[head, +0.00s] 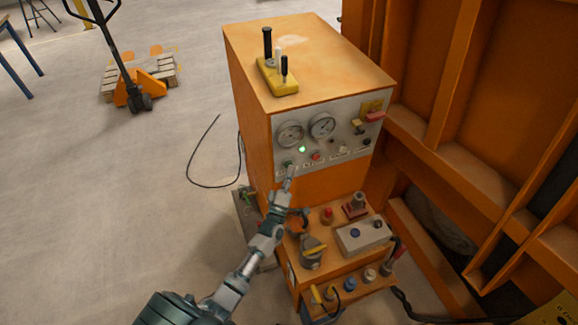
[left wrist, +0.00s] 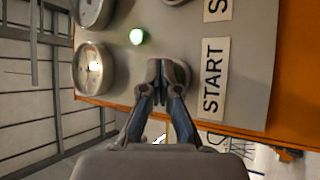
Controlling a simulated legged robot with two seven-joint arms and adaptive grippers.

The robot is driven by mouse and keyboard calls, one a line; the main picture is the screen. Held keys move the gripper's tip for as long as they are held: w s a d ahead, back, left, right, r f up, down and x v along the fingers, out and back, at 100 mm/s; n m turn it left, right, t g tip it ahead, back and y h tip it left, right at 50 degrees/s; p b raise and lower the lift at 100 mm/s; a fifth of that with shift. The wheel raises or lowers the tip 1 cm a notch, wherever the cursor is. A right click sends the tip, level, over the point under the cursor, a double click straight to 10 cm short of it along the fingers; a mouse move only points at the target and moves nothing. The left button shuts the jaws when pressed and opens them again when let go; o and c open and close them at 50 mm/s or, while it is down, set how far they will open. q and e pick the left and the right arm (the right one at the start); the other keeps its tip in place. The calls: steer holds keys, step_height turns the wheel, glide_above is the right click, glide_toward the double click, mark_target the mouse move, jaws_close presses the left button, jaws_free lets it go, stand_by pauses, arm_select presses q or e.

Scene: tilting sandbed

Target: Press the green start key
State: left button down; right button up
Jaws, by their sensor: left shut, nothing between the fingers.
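The grey control panel (head: 345,142) is on the front of an orange cabinet. My left gripper (head: 291,168) is shut and empty, its fingertips at the lower left of the panel. In the left wrist view, the shut fingertips (left wrist: 162,88) are in front of a round dark-green key (left wrist: 181,73) beside the START label (left wrist: 213,77). The fingers cover part of this key. I cannot tell whether they touch it or whether it is pushed in. A small green lamp (head: 302,149) glows above; it also shows in the left wrist view (left wrist: 137,36). My right gripper is not in view.
Two round gauges (head: 290,133) and a red button (head: 316,156) are on the panel near my gripper. An orange steel frame (head: 455,90) rises at the right.

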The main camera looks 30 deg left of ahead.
arm_select(q)
steer(key=shift+s+d, duration=0.45)
steer(key=shift+d, duration=0.1)
steer(key=shift+s+d+p, duration=0.1)
steer(key=shift+p, duration=0.25)
steer(key=s+d+p, duration=0.1)
steer(key=s+d, duration=0.2)
steer(key=shift+s+d+p, duration=0.1)
steer(key=shift+d+p, duration=0.2)
steer(key=shift+p, duration=0.05)
stand_by(0.4)
